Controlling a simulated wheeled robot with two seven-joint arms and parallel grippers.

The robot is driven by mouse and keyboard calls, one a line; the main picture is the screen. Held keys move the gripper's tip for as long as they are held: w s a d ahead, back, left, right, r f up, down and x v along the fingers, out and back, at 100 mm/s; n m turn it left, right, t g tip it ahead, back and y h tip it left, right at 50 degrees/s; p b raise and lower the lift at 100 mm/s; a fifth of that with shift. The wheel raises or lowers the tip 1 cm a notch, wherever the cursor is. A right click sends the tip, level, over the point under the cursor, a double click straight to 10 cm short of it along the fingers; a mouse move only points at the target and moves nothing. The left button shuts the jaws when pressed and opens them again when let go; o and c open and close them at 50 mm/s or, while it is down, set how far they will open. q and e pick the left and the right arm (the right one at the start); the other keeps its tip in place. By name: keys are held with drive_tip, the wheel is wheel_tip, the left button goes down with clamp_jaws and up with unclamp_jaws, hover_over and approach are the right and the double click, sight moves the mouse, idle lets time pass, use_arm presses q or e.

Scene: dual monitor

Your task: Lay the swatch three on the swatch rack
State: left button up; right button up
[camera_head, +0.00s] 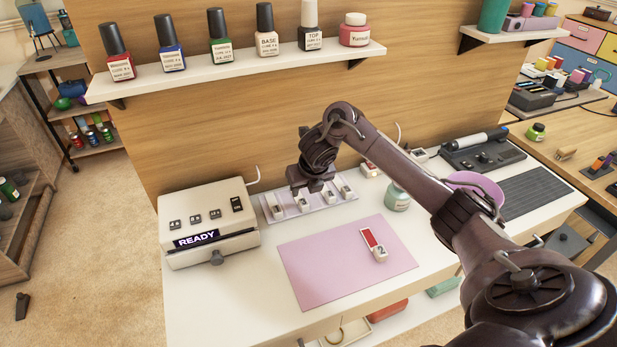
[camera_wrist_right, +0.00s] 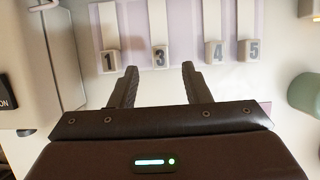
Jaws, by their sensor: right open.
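Swatch three (camera_wrist_right: 160,57) lies on the pale swatch rack (camera_head: 290,214) in the right wrist view, between swatch one (camera_wrist_right: 108,62) and swatch four (camera_wrist_right: 213,52); swatch five (camera_wrist_right: 249,50) is further right. My right gripper (camera_head: 311,191) is over the rack in the head view. In the wrist view its two fingers (camera_wrist_right: 159,72) are apart, with swatch three's numbered end in line with the gap between them and nothing held. Swatch two (camera_head: 377,248), with a red strip, lies on the pink mat (camera_head: 312,275). My left gripper is out of view.
A white lamp box reading READY (camera_head: 205,225) stands left of the rack. A green-grey jar (camera_head: 397,197) stands to the right, near my right arm. A shelf of polish bottles (camera_head: 240,68) hangs above. The mat's left part is bare.

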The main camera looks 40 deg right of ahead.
drive_tip(key=p+v, duration=0.2)
drive_tip(key=v, duration=0.3)
drive_tip(key=shift+s+r, duration=0.1)
drive_tip(key=shift+r, duration=0.15)
drive_tip(key=shift+f, duration=0.1)
